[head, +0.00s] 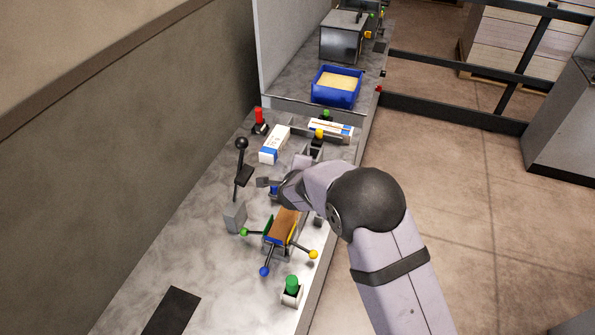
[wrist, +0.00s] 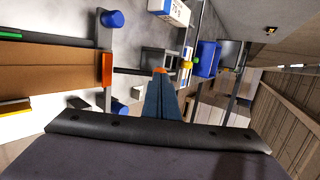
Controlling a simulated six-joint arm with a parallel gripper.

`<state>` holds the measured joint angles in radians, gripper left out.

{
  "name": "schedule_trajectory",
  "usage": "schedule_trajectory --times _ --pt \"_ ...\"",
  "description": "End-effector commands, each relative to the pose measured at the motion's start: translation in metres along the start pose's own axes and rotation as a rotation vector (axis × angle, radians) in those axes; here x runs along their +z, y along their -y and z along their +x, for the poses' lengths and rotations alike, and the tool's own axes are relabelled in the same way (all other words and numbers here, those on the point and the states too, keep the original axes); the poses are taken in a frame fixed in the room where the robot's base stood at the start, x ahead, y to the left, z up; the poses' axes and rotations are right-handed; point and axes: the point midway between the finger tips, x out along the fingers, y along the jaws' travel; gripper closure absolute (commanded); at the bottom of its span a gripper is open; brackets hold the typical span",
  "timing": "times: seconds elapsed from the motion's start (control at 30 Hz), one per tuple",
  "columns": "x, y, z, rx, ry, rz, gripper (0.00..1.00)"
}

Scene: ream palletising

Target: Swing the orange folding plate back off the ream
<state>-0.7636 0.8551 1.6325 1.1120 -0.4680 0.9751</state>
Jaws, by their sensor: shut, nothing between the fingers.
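The brown ream (head: 286,221) lies in a folding station on the bench, partly hidden by my arm in the head view. In the wrist view the ream (wrist: 52,68) spans the left side. The orange folding plate (wrist: 107,70) is at the ream's near end, seen close to edge-on; its exact tilt is unclear. A dark rod runs from it to an orange knob (wrist: 160,70). My gripper (wrist: 160,78) is shut and empty, its tips at or just beside this knob; contact is unclear. My arm hides the orange plate in the head view.
Green (head: 244,232), blue (head: 264,271) and yellow (head: 313,254) knobs stick out around the station. A black lever (head: 241,145), white-and-blue packs (head: 273,145) and a blue bin (head: 336,87) stand further back. A green button (head: 291,286) is in front.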

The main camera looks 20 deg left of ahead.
Motion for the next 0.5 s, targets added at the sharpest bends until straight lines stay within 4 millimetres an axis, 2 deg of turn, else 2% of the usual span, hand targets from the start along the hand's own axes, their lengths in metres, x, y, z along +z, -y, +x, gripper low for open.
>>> schedule_trajectory --times 0.03,0.17,0.5 --pt "-0.001 0.006 0.000 0.023 -0.001 0.008 1.00" --pt "-0.002 0.006 0.006 0.086 -0.001 0.021 1.00" --pt "-0.006 0.007 0.025 0.082 -0.003 0.016 1.00"
